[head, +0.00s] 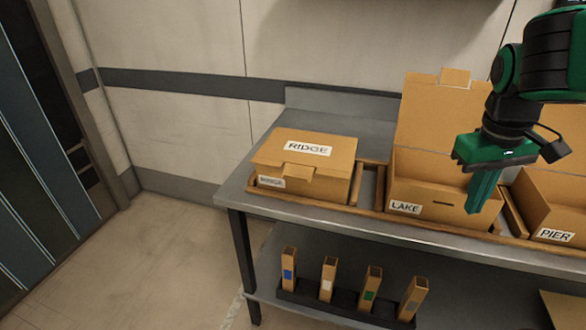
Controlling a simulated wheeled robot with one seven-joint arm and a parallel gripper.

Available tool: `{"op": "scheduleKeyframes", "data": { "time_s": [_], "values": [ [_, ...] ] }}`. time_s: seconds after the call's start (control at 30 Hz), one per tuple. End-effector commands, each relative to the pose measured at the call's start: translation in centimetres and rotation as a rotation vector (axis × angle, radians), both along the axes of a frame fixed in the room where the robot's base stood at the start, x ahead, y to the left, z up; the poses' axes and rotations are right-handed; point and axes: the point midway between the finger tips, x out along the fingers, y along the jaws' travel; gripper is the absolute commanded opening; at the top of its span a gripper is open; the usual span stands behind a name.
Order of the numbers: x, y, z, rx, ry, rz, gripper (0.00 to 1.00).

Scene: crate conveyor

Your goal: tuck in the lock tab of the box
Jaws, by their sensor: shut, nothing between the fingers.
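The box labelled RIDGE (330,145) sits at the left of the bench with its lid down. Its lock tab (298,173) shows at the lid's front edge, outside the front wall. The box labelled LAKE (450,211) stands open to its right, lid (437,118) raised, with a tab (456,77) on the lid's top edge and a dark slot in the front wall. My gripper (478,210) is shut and empty, pointing down in front of the right part of the LAKE box. I cannot tell whether it touches that box.
The box labelled PIER (560,215), partly cut off, stands open at the right. Wooden rails (370,185) separate the boxes on the grey bench (232,190). Several slim cardboard holders with coloured marks stand in a dark rack (320,300) on the lower shelf.

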Motion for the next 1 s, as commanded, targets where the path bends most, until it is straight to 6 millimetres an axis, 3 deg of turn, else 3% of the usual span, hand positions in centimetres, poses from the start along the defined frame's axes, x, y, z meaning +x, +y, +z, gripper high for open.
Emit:
{"op": "scheduleKeyframes", "data": {
  "time_s": [0.1, 0.17, 0.33, 0.5, 0.7, 0.83, 1.0],
  "values": [
    [4.5, 4.1, 2.1, -0.051, -0.012, 0.215, 0.0],
    [6.4, 6.4, 3.1, -0.074, -0.02, 0.319, 0.0],
    [10.7, 14.7, 5.7, -0.136, -0.042, 0.616, 0.0],
    [12.4, 24.2, 7.9, -0.187, -0.068, 0.894, 0.0],
    [11.9, 32.7, 9.4, -0.225, -0.091, 1.127, 0.0],
    [11.4, 35.4, 9.9, -0.237, -0.1, 1.201, 0.0],
    [11.2, 36.3, 10.0, -0.242, -0.101, 1.227, 0.0]
  ]
}}
